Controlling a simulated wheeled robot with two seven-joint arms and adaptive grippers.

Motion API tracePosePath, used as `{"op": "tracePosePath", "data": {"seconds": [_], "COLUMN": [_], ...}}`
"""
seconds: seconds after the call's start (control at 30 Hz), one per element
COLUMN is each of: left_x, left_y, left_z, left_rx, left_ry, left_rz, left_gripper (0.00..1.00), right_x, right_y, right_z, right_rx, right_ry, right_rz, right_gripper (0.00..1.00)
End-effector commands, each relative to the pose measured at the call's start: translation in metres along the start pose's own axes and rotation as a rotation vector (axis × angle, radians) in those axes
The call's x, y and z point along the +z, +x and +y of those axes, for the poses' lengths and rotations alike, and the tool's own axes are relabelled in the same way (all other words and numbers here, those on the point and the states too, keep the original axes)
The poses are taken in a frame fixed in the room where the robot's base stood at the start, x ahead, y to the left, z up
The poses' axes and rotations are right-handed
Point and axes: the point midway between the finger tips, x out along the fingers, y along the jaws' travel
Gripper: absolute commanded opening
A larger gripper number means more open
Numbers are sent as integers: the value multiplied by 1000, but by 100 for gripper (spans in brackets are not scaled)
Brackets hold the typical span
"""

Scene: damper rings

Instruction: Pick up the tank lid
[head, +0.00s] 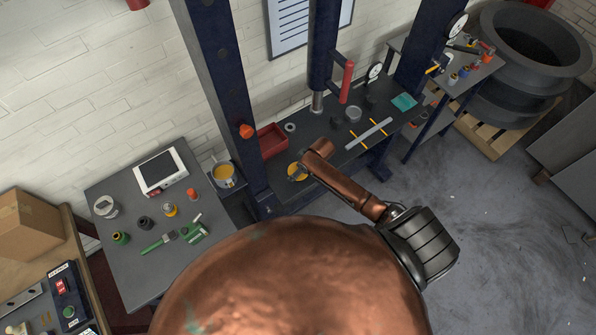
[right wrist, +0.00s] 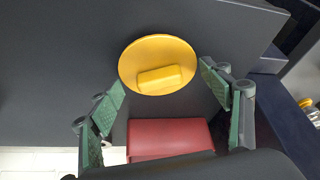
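The tank lid is a yellow disc (right wrist: 158,52) with a raised yellow bar handle (right wrist: 160,80), lying on the dark bench in the right wrist view. In the head view a little of its yellow (head: 294,168) shows beside the end of my right arm. My right gripper (right wrist: 162,79) is open, its green-padded fingers spread to either side of the handle end of the lid. Nothing is between the pads, and I cannot tell the height above the lid. A grey tank (head: 223,177) with yellow inside stands open to the left of the press column. My left gripper is not in view.
A red bin (head: 271,140) stands on the bench close to the lid; it also shows between the fingers in the right wrist view (right wrist: 170,138). A dark blue press column (head: 222,85) rises left of the lid. A side table (head: 118,189) carries a scale and small parts.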

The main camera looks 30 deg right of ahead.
Motion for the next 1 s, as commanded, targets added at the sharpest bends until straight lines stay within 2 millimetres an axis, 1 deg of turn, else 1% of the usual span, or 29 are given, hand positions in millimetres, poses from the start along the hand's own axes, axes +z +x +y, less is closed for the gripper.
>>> {"op": "tracePosePath", "data": {"seconds": [0.03,0.07,0.4,0.43,0.63,0.77,0.87,0.93,1.0], "left_x": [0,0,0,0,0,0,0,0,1], "left_y": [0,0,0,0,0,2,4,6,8], "left_z": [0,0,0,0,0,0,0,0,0], "left_rx": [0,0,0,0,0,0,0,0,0], "left_ry": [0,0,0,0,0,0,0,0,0], "left_rz": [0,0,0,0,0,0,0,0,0], "left_gripper": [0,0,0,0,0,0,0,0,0], "right_x": [0,0,0,0,0,-3,-8,-12,-6], "right_y": [0,0,0,0,-1,-6,-16,-28,-41], "right_z": [0,0,0,0,0,1,0,0,-1], "right_rx": [0,0,0,0,0,1,0,1,1], "right_ry": [0,0,0,0,0,-1,-1,-2,-1], "right_rz": [0,0,0,0,0,1,2,3,0], "right_gripper": [66,64,41,40,40,40,40,40,40]}}
